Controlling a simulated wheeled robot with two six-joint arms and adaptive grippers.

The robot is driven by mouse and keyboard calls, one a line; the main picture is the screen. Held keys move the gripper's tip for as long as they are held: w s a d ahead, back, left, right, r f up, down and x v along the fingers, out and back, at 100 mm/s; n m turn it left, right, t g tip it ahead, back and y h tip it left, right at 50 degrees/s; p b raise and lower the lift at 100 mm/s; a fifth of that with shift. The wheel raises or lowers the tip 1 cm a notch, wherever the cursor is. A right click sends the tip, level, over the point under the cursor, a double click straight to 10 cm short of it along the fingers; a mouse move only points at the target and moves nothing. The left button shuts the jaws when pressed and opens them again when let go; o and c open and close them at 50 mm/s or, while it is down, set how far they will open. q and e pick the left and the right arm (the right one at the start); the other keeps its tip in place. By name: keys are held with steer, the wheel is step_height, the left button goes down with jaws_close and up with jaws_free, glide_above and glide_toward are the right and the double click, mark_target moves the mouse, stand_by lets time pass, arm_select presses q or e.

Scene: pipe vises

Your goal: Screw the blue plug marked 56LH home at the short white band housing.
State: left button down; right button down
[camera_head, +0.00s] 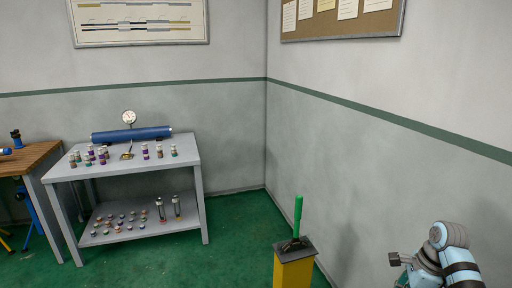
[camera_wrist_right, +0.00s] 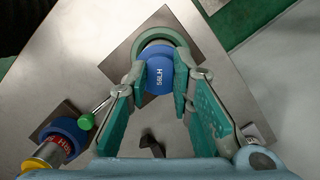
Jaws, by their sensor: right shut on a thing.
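The blue plug marked 56LH (camera_wrist_right: 160,76) is in the right wrist view, between the green-padded fingers of my right gripper (camera_wrist_right: 158,88), which is shut on it. A round grey-green ring (camera_wrist_right: 158,36) sits directly behind the plug, on a dark square plate (camera_wrist_right: 117,62). I cannot tell how deep the plug sits in the ring, and no short white band shows there. In the head view my right gripper (camera_head: 394,259) is at the lower right; the plug cannot be made out there. My left gripper is not in view.
In the right wrist view, a green-tipped lever (camera_wrist_right: 86,121) stands close left of the fingers, and another blue part with red lettering (camera_wrist_right: 62,139) is at lower left. The head view shows a grey table (camera_head: 190,160) with small plugs and a yellow post (camera_head: 294,272) with a green handle.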

steer(key=n, duration=0.1)
steer(key=n+b, duration=0.1)
steer(key=n, duration=0.1)
steer(key=n+g+b, duration=0.1)
steer(key=n, duration=0.1)
steer(key=shift+a+f, duration=0.1)
steer(key=shift+f, duration=0.2)
steer(key=n, duration=0.3)
steer(key=shift+r+g, duration=0.25)
steer(key=shift+g, duration=0.05)
steer(key=shift+n, duration=1.1)
steer(key=shift+f+n+g, duration=0.1)
steer(key=shift+n+g, duration=0.2)
steer(key=shift+n, duration=0.2)
steer(key=shift+n, duration=1.2)
steer(key=c, duration=1.5)
jaws_free()
